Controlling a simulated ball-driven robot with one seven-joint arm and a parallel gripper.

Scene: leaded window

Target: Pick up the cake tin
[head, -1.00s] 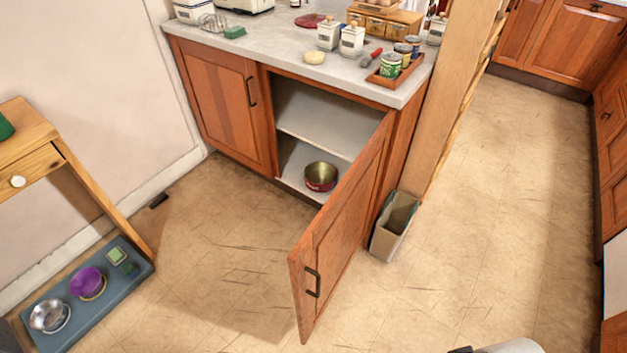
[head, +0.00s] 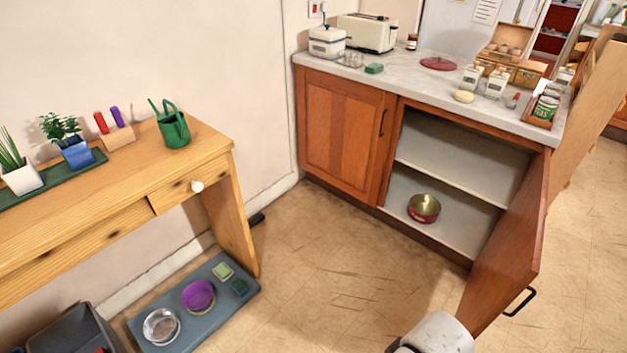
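A round tin (head: 424,208), red outside with a gold-coloured inside, sits on the bottom shelf of the open cabinet (head: 450,192). It looks like the cake tin and stands upright, open at the top. Nothing touches it. A white rounded part of my arm shows at the bottom edge of the head view, in front of the cabinet and well short of the tin. My gripper's fingers are not in view.
The right cabinet door (head: 507,245) stands open, jutting into the room. The left door (head: 340,130) is shut. A wooden table (head: 120,190) with plants stands at left, with a pet-bowl mat (head: 215,318) on the floor. The floor before the cabinet is clear.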

